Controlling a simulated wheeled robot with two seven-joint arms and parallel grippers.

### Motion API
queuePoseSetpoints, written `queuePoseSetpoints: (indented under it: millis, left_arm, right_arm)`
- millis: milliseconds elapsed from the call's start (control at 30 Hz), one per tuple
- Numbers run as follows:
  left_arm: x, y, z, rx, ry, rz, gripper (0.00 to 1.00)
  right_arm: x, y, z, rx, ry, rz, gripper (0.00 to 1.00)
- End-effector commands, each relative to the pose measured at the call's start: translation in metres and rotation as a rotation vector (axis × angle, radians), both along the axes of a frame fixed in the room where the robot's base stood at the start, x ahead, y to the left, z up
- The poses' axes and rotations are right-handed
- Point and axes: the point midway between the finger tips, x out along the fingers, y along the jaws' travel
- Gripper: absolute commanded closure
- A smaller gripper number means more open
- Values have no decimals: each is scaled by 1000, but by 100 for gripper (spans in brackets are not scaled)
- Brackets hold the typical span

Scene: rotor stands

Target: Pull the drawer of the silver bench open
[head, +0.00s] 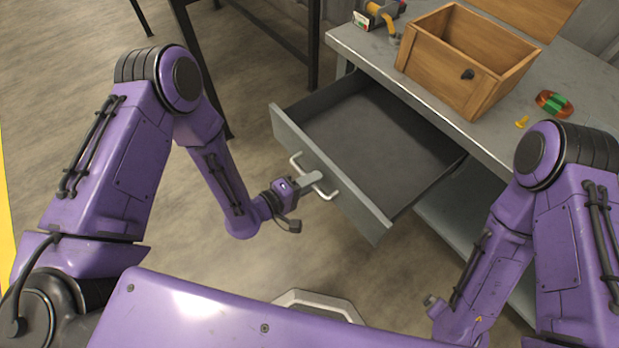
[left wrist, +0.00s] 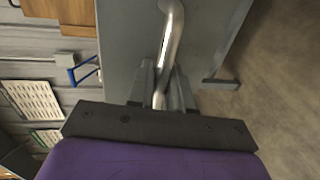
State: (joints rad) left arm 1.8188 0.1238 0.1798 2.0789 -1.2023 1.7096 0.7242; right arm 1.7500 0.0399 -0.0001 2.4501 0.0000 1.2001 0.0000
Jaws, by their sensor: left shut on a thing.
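The silver bench (head: 375,45) stands at the upper right in the head view. Its drawer (head: 375,125) is pulled far out, and its dark inside is empty. A pale bar handle (head: 326,190) is on the drawer front (head: 345,193). My left gripper (head: 314,178) is at the handle, shut on it. In the left wrist view the handle (left wrist: 171,40) runs down between the two fingers (left wrist: 160,92), against the grey drawer front (left wrist: 125,45). My right arm is at the lower right, and its fingers are not clearly visible.
A wooden box (head: 450,80) stands on the bench top, with a yellow-handled tool (head: 378,14) to its left. An orange and green round item (head: 554,103) and a small yellow piece (head: 521,122) lie to its right. Dark table legs (head: 300,60) stand behind.

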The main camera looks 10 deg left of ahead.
Motion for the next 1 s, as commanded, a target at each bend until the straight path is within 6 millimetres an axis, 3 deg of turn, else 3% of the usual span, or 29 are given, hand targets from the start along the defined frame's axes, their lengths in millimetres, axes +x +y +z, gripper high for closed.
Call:
queuePoseSetpoints:
  millis: [133,167,200,567,1000]
  left_arm:
    - [0,0,0,1,0,-1,100]
    - [0,0,0,1,0,-1,71]
    - [0,0,0,1,-1,0,65]
    - [-7,7,1,1,2,0,65]
    - [-74,63,19,0,1,3,65]
  right_arm:
    - [0,0,0,0,0,0,0]
    - [0,0,0,0,0,0,0]
    - [0,0,0,0,0,0,0]
    - [0,0,-1,0,0,0,0]
    - [0,0,-6,0,0,0,0]
